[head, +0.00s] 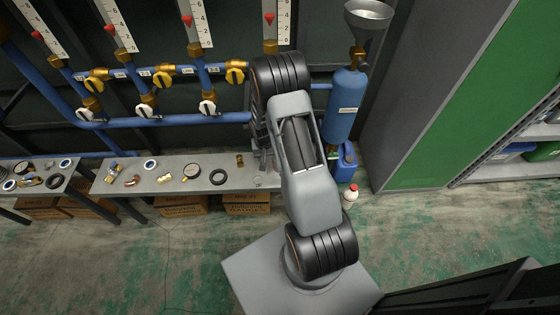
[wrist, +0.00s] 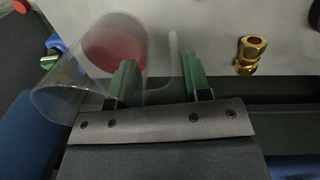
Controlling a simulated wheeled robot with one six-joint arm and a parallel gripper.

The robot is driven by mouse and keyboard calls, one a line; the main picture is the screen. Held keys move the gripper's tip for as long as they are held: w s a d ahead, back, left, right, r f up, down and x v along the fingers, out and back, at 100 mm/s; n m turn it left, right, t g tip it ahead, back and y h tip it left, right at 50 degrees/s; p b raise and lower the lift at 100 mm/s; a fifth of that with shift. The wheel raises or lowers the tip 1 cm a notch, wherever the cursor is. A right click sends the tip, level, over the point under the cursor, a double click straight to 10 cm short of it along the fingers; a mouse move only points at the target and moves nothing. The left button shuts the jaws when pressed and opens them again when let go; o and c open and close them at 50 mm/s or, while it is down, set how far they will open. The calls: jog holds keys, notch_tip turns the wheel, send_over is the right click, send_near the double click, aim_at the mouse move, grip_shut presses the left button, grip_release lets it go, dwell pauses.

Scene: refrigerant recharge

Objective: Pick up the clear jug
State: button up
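The clear jug (wrist: 62,88) is see-through and stands at the left in the wrist view, with a dark red round area (wrist: 112,48) showing through it. Its thin clear handle (wrist: 173,48) reaches to the right, between the two green fingers of my gripper (wrist: 158,62). The fingers are apart, with a gap on both sides of the handle's upright part. The left finger overlaps the jug's wall in the picture; I cannot tell how close they are. In the head view my arm hides the gripper, and I cannot make out the jug clearly.
A brass fitting (wrist: 251,55) stands to the right of my gripper. The grey bench (head: 205,183) holds gauges, rings and fittings. Blue pipes with valves (head: 170,121) run behind it. A blue cylinder with a funnel (head: 345,105), a blue container (head: 346,168) and a white bottle (head: 350,196) are to the right.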

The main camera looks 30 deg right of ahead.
jog(key=c, duration=0.5)
jog(key=shift+r, duration=0.1)
